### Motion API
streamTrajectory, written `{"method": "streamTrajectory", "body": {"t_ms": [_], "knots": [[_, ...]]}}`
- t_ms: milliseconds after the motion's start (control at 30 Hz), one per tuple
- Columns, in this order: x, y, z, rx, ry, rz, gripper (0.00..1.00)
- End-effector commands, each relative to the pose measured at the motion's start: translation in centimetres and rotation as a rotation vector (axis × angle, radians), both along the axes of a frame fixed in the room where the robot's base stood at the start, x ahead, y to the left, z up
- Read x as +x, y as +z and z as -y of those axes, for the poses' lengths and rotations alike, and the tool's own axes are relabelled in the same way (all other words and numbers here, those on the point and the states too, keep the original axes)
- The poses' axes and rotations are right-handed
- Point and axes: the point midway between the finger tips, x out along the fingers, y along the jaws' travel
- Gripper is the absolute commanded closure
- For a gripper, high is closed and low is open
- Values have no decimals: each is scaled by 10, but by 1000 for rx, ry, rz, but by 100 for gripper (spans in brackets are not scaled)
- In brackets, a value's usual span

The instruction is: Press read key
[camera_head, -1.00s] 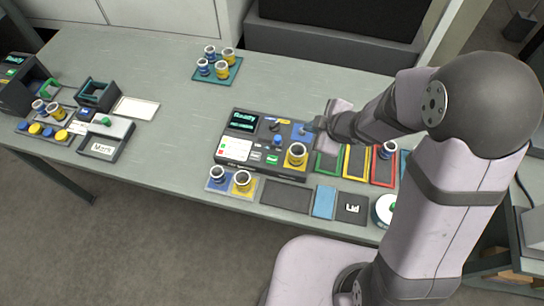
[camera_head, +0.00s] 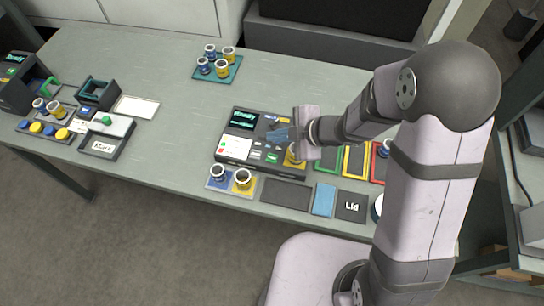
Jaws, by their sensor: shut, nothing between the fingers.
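The dark instrument (camera_head: 232,160) sits near the table's front edge, with a lit green display (camera_head: 243,119) and small keys. A green key (camera_head: 272,158) and a pale key (camera_head: 256,155) show on its front part; their labels are too small to read, so I cannot tell which is the read key. My gripper (camera_head: 272,134) is shut and empty, above the instrument's right half, its fingers pointing left. It hides the blue pad and the blue knob there. A yellow-banded cup (camera_head: 292,158) on the instrument is partly hidden by my gripper.
A blue and a yellow cup stand on a two-colour mat (camera_head: 230,187) in front. Coloured frames (camera_head: 355,160) lie to the right, partly behind my arm. A teal tray (camera_head: 232,74) holds several cups at the back. More equipment (camera_head: 20,90) stands at the left. The table's middle is clear.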

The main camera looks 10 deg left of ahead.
Motion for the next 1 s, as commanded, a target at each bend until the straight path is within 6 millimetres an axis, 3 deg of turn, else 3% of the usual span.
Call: {"method": "streamTrajectory", "body": {"t_ms": [267, 800, 1000], "knots": [[0, -19, 0, -1, -1, 0, 100], [0, -77, 0, -1, -1, 0, 100], [0, -86, 0, -1, -1, 0, 100]]}}
